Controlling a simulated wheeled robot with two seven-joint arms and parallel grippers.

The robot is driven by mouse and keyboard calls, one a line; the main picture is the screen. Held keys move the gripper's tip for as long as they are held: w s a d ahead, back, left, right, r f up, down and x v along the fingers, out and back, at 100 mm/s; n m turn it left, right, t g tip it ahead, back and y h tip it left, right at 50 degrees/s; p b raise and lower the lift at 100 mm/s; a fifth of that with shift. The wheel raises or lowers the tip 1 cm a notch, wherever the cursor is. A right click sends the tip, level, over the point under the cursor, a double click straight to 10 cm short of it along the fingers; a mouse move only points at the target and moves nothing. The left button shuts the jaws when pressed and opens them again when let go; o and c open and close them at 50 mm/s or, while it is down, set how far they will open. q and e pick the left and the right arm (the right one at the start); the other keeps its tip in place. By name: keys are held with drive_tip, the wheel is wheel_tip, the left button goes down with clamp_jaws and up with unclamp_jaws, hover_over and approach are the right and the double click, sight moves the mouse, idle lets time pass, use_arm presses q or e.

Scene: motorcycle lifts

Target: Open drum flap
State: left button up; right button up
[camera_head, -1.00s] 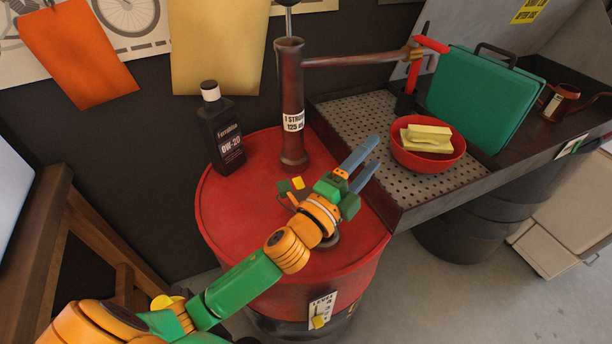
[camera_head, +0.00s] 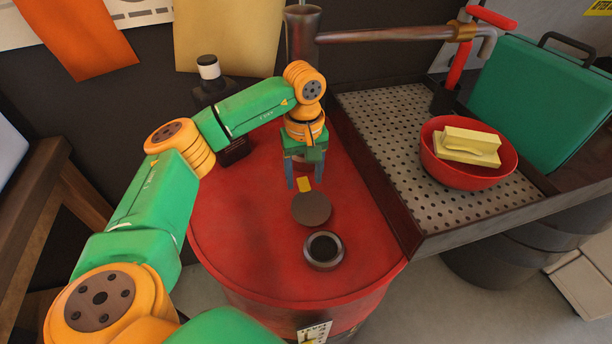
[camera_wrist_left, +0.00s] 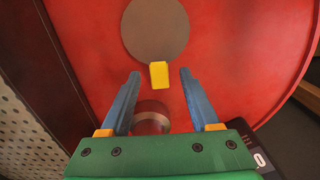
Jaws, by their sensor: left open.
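The drum (camera_head: 240,225) is red. My left gripper (camera_head: 305,178) is open and points down at the tab. In the wrist view the tab appears between the fingertips; I cannot tell whether they touch it. My right gripper is not in view.
An upright pump pipe (camera_head: 301,35) stands behind my left gripper, with a horizontal arm (camera_head: 390,34) reaching right. A black bottle (camera_head: 209,75) is partly hidden behind my arm. A perforated tray (camera_head: 400,130) with a red bowl (camera_head: 450,172) adjoins the drum at right.

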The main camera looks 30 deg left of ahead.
use_arm(q)
drive_tip(key=shift+w+f, duration=0.1)
drive_tip(key=shift+f, duration=0.65)
clamp_jaws()
drive_tip(key=shift+r, duration=0.1)
idle(0.8)
